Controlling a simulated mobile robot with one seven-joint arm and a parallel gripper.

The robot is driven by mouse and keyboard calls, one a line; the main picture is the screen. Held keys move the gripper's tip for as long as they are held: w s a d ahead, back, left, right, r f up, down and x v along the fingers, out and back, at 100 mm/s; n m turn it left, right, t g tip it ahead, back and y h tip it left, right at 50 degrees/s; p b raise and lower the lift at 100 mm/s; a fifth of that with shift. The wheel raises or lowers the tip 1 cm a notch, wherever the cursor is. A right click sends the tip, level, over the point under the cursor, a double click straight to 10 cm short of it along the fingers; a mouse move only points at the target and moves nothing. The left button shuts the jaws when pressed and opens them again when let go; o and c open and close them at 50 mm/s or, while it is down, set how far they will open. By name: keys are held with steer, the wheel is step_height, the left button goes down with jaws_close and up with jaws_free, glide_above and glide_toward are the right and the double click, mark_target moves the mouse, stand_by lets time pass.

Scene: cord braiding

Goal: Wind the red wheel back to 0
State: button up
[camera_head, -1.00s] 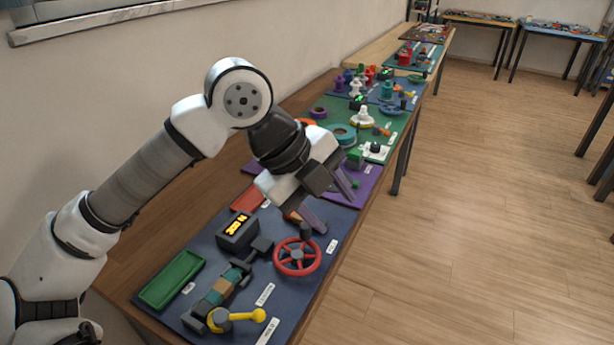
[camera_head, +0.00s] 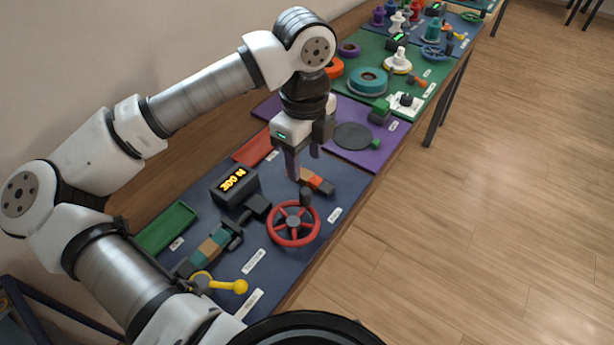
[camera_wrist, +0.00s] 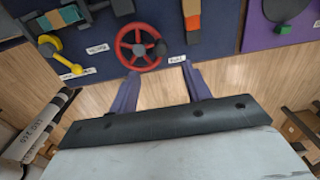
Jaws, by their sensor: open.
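The red wheel (camera_head: 293,223) lies on the dark blue board, with a dark knob (camera_head: 306,196) standing on its rim. It also shows in the wrist view (camera_wrist: 138,47), at the top middle, with the knob on its right side. The display box (camera_head: 235,184) beside it glows orange and seems to read "300 N"; the digits are small. My gripper (camera_head: 303,172) is open and empty, pointing down above the board, beyond the wheel and apart from it. In the wrist view its two purple fingers (camera_wrist: 158,92) are spread, with wooden floor between them.
A yellow lever (camera_head: 228,285), a clamp with teal and tan blocks (camera_head: 210,248) and a green tray (camera_head: 166,228) share the board. An orange-ended block piece (camera_head: 318,181) lies near my gripper. A purple board (camera_head: 376,157) with a dark disc adjoins. Open floor lies right.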

mark_target(305, 191)
step_height(305, 191, down, 11)
steer(key=shift+r+p, duration=0.1)
steer(key=shift+p, duration=0.65)
jaws_close()
stand_by(0.6)
